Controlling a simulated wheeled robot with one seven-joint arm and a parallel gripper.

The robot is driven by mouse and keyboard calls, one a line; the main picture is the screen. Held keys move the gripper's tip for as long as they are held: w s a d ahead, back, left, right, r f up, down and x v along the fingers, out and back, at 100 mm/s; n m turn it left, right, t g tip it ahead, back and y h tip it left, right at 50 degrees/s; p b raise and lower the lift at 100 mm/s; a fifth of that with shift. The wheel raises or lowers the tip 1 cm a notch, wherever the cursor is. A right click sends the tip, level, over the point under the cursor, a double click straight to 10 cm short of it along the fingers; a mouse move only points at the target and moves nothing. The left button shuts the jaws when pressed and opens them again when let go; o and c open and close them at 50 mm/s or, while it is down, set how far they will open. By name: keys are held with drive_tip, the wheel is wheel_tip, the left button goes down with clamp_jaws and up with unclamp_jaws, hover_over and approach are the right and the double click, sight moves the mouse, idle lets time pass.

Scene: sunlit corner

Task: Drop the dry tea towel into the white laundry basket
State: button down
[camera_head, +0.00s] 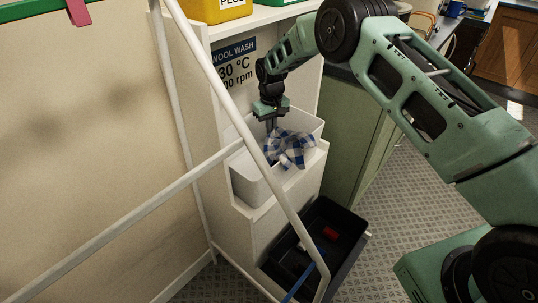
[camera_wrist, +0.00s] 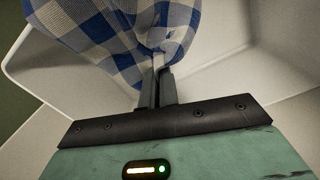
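The blue-and-white checked tea towel (camera_head: 291,150) is bunched at the white laundry basket (camera_head: 250,180), over its opening in the head view. My gripper (camera_head: 270,127) points down just above the basket, at the towel's upper left. In the wrist view my gripper (camera_wrist: 160,75) has its two fingers close together, with the towel (camera_wrist: 110,35) gathered at their tips. The basket's pale inner walls (camera_wrist: 225,70) surround the towel there. The fingertips are partly hidden by cloth. Whether the towel touches the basket floor cannot be told.
A white stepped shelf unit (camera_head: 225,125) carries the basket and a wool wash sign (camera_head: 235,65). A black crate (camera_head: 345,222) with a red item stands below. A white rack frame (camera_head: 150,205) crosses the foreground. A yellow box (camera_head: 222,10) is above.

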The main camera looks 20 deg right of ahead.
drive_tip(key=shift+f, duration=0.2)
drive_tip(key=shift+c, duration=1.4)
unclamp_jaws()
wheel_tip(320, 180, up, 6)
drive_tip(key=p, duration=0.3)
drive_tip(key=shift+f, duration=0.25)
